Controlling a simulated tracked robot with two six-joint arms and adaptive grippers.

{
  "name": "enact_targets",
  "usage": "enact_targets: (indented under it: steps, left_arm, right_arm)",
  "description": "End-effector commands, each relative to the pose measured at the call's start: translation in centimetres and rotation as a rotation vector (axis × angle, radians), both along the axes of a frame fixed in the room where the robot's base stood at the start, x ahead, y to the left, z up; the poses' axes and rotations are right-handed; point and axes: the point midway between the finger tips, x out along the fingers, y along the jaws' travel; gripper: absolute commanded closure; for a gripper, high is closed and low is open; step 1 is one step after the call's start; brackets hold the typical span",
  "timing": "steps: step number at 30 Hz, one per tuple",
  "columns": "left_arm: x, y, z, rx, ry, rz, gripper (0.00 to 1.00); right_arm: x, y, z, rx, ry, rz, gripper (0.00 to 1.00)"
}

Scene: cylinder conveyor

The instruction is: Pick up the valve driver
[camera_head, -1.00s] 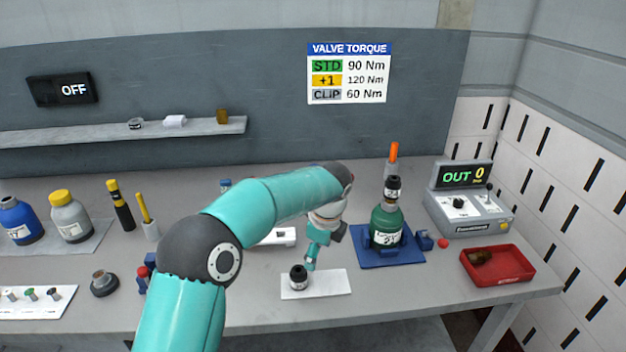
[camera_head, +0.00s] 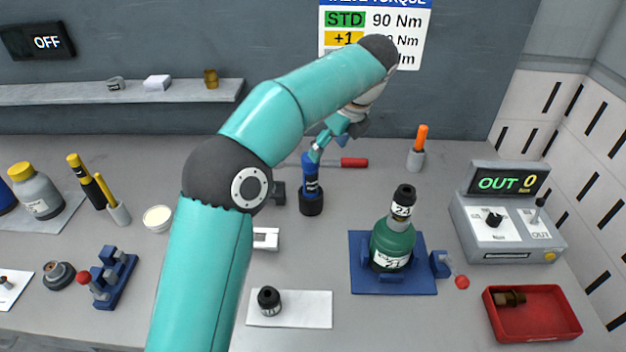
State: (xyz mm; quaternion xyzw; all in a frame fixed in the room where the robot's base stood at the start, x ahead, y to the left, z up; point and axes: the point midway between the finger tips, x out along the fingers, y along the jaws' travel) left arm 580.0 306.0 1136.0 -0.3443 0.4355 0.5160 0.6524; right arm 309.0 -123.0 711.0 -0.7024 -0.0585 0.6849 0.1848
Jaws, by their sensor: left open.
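A blue upright tool (camera_head: 310,174) with a pale label, which looks like the valve driver, stands in a black round base (camera_head: 311,203) at the back middle of the bench. My left gripper (camera_head: 317,152) is right at its top, fingers pointing down, and is open. I cannot tell whether the fingers touch the tool. The arm comes in from the front left. My right gripper does not show.
A green cylinder (camera_head: 392,240) with a black valve sits in a blue fixture (camera_head: 364,284). A red-handled tool (camera_head: 353,162) lies behind the blue tool. A black cap (camera_head: 268,299) rests on a white mat. A red tray (camera_head: 550,334) and control box (camera_head: 505,252) are at right.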

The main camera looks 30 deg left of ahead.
Motion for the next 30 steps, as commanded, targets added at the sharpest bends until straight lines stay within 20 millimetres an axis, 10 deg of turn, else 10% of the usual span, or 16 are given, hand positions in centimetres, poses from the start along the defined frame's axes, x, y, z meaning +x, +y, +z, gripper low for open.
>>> enact_targets:
  steps: [9, 30]
  left_arm:
    - [0.5, 2.6, -6.2, 0.001, 0.004, 0.004, 0.3]
    - [1.2, 5.3, -12.4, -0.001, 0.001, 0.003, 0.3]
  right_arm:
    - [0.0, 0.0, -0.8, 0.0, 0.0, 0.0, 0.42]
    - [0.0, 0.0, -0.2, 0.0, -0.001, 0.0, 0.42]
